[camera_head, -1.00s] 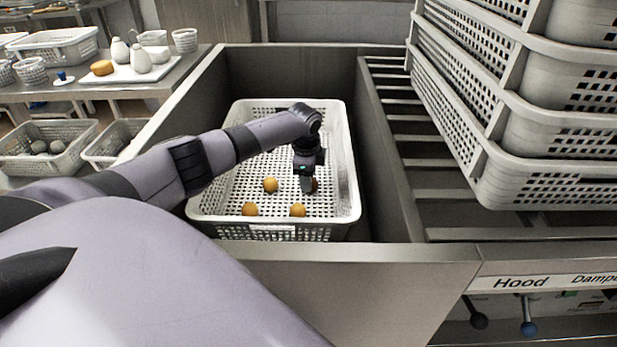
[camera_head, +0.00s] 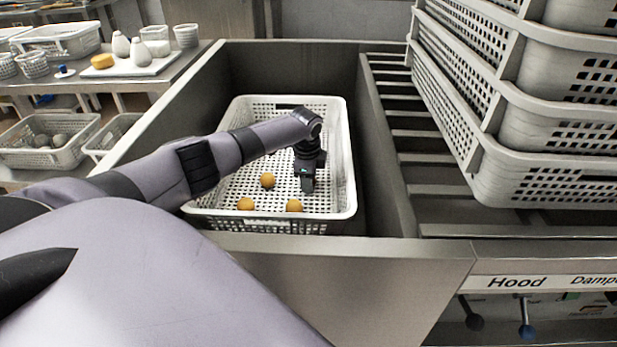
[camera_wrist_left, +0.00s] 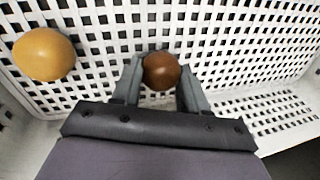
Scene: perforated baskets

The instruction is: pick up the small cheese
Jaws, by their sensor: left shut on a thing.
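My left gripper (camera_head: 307,184) points down inside a white perforated basket (camera_head: 351,190). In the left wrist view its two fingers (camera_wrist_left: 161,78) are shut on a small round brown cheese (camera_wrist_left: 161,70). The gripper hides this cheese in the head view. Several small round orange cheeses (camera_head: 267,180) lie on the basket floor to the left of the gripper. One orange cheese (camera_wrist_left: 44,54) shows at the left of the wrist view, apart from the fingers. My right gripper is not in view.
The basket stands in a deep metal sink (camera_head: 300,75) with high walls. A tall stack of white baskets (camera_head: 520,150) stands at the right on a slatted rack. A side table (camera_head: 90,85) at the left holds a white tray with a yellow block and white bottles.

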